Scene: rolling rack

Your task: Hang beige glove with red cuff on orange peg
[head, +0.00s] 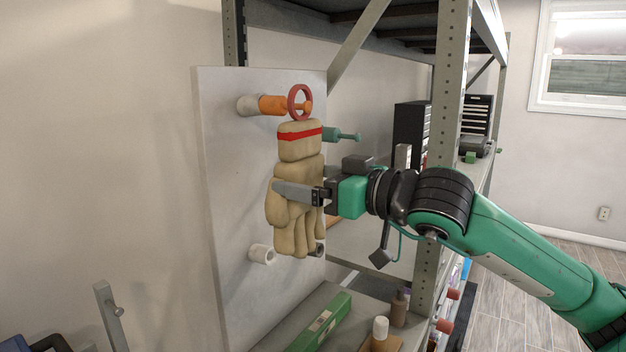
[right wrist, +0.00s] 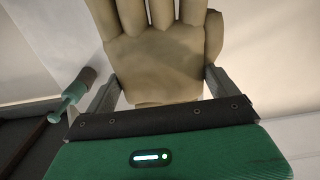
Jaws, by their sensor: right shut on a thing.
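The beige glove (head: 296,205) has a red cuff band (head: 300,135) and a red ring loop (head: 291,103) on top. It is upright with its fingers down, in front of a pale panel. The orange peg (head: 272,105) sticks out of the panel at the top, and its thin end shows within the loop, which appears to be around it. My right gripper (head: 296,192) is shut on the glove across its palm. In the right wrist view the glove (right wrist: 160,55) lies between both fingers. My left gripper is not in view.
A teal peg (head: 342,135) is close to the right of the cuff. A white peg (head: 261,254) and a dark peg (head: 320,249) are lower on the panel (head: 225,170).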

